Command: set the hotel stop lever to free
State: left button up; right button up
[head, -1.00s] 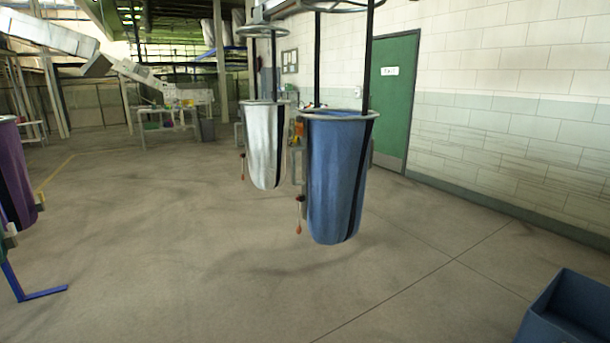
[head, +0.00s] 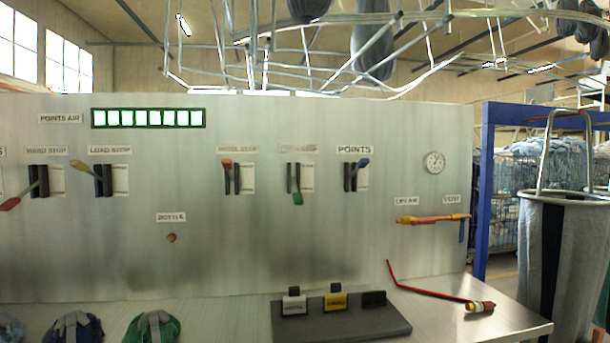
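The hotel stop lever (head: 226,163) is on the upright metal panel, a little left of the middle of the head view. It has an orange handle, which stands at the top of its black slotted mount (head: 232,180). The label above it (head: 237,149) is blurred but seems to read HOTEL STOP. A white plate beside the slot has print too small to read. Neither of my grippers shows in the head view.
Left are the red ward stop (head: 10,204) and yellow load stop (head: 80,164) levers; right are a green lever (head: 298,198) and the blue points lever (head: 363,162). Below, the counter (head: 240,320) holds bags, a dark block stand (head: 345,325) and a red bar (head: 425,290).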

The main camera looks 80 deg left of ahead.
aim_at(227, 165)
jog(key=u, duration=2.95)
jog(key=i+j+u, duration=0.1)
jog(key=i+u, duration=0.5)
jog(key=k+j, duration=0.05)
jog(key=k, duration=0.05)
